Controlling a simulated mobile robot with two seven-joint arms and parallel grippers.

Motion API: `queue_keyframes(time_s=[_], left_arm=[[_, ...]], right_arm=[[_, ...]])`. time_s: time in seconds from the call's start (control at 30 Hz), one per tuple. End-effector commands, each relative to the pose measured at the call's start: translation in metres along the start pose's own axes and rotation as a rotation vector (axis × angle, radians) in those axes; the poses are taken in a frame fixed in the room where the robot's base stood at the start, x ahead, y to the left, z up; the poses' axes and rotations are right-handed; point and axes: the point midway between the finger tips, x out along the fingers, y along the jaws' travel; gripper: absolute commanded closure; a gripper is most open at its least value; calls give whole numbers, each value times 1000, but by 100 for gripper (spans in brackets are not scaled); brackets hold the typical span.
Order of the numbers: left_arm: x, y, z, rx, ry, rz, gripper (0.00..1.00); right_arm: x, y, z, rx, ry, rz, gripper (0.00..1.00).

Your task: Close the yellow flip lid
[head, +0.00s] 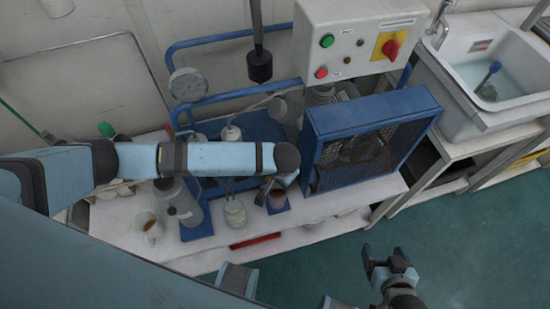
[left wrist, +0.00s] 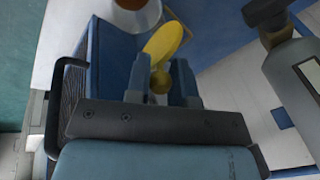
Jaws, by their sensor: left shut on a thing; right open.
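The yellow flip lid (left wrist: 163,40) shows in the left wrist view as a yellow disc seen at a slant, with a small rounded yellow part below it. My left gripper (left wrist: 161,76) has its fingers on either side of that lower yellow part and is shut on it. In the head view my left wrist hides the lid, and the left fingers are hard to make out. My right gripper (head: 388,262) is open and empty, low over the green floor, away from the bench.
A cup with brown contents (left wrist: 136,14) stands close beyond the lid. A blue-framed compressor guard (head: 318,160) is right of my left wrist. A grey bottle (head: 180,205), glass beaker (head: 235,214) and mug (head: 149,227) stand on the bench. A sink (head: 475,115) is at right.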

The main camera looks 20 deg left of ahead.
Motion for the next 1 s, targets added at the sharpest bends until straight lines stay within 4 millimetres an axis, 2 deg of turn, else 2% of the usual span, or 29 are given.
queue_keyframes(time_s=[0.03, 0.33, 0.6, 1.0], left_arm=[[-9, 3, 4, 0, 14, -30, 100], [1, 21, 16, -8, 135, -211, 100], [8, 33, 23, -7, 134, -206, 100], [14, 38, 26, -5, 135, -206, 100]], right_arm=[[-12, 0, -13, -11, 0, 0, 24], [-30, -1, -34, -32, 12, 1, 24], [-35, -2, -42, -31, 10, 0, 24], [-37, -3, -45, -31, 11, 0, 24]])
